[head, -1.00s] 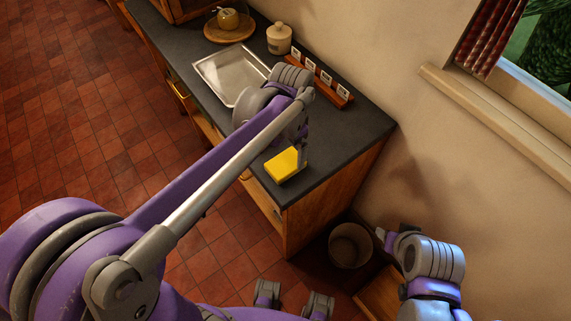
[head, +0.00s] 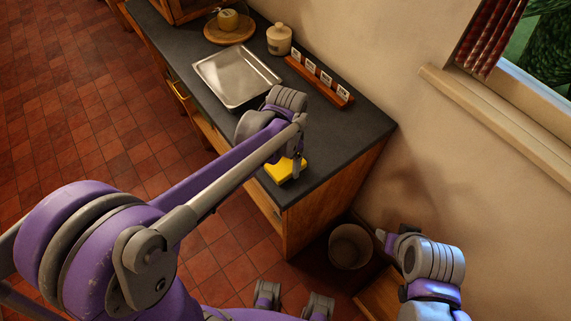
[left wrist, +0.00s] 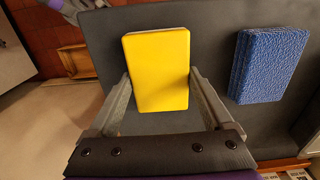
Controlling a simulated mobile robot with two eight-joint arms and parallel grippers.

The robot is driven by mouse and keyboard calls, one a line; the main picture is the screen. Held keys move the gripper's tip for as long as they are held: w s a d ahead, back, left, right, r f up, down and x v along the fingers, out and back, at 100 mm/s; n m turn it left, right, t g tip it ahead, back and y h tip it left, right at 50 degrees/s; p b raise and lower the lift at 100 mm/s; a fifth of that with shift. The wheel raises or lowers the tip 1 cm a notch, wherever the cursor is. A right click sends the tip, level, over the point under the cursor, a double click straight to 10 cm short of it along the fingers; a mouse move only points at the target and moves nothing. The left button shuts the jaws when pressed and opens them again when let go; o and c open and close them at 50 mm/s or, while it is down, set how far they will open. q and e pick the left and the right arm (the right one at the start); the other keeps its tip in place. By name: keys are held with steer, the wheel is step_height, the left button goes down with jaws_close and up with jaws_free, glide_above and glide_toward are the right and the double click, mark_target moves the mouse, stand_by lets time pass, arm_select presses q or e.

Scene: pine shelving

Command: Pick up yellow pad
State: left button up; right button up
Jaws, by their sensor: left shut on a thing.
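The yellow pad (head: 278,171) is at the near corner of the dark countertop, partly hidden by my left arm in the head view. In the left wrist view the yellow pad (left wrist: 157,70) shows whole, with a finger against each long side. My left gripper (head: 297,168) is shut on it; its fingers also show in the left wrist view (left wrist: 159,78). The pad appears to be at counter level; I cannot tell if any gap lies under it. My right gripper (head: 388,237) is off to the right, away from the counter, its jaws unclear.
A blue textured pad (left wrist: 269,65) lies right of the yellow one in the left wrist view. A metal tray (head: 235,78), a jar (head: 279,39) and a wooden rack (head: 318,80) stand on the countertop (head: 350,130). A bin (head: 350,247) stands below the counter's end.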

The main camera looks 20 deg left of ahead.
mark_target(287, 163)
arm_select(q)
steer(key=shift+c, duration=1.3)
step_height(287, 163, up, 10)
steer(key=shift+p, duration=0.35)
steer(key=o, duration=0.7)
steer(key=c, duration=0.5)
